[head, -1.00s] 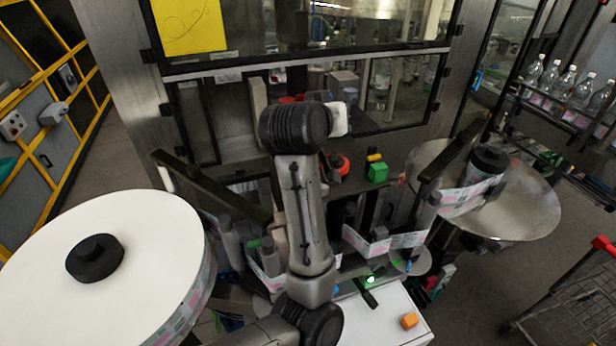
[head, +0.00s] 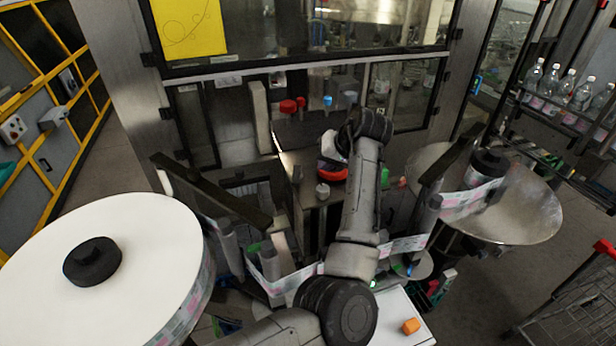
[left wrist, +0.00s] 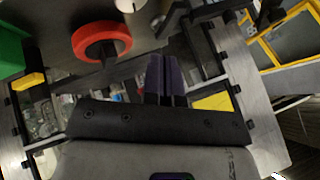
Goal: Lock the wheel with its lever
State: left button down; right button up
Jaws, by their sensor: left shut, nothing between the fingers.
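The red wheel (head: 334,172) with a dark hub shows at the machine, partly behind my left arm. In the left wrist view the red wheel (left wrist: 101,41) is at the upper left. A dark handle with a yellow end (left wrist: 28,81) lies left of it, beside a green block (left wrist: 12,50); I cannot tell if this is the wheel's lever. My left gripper (left wrist: 165,62) is shut and empty, its dark fingers right of the wheel in that view and apart from it. In the head view its fingers are hidden. My right gripper is not in view.
A large white reel (head: 150,240) stands at the left and a metal disc (head: 525,215) at the right. A silver knob (head: 322,190) sits near the wheel. A white surface with an orange block (head: 410,326) is at the front. Glass doors close the back.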

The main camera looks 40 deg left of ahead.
aim_at(297, 178)
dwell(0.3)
pick_arm(q)
jog(key=shift+f, duration=0.1)
jog(key=shift+a+f, duration=0.2)
jog(key=shift+a, duration=0.05)
jog(key=p+x, duration=0.2)
jog(key=x, duration=0.5)
jog(key=shift+a+f+p, duration=0.1)
jog(key=shift+p, duration=0.2)
jog(key=shift+x, duration=0.95)
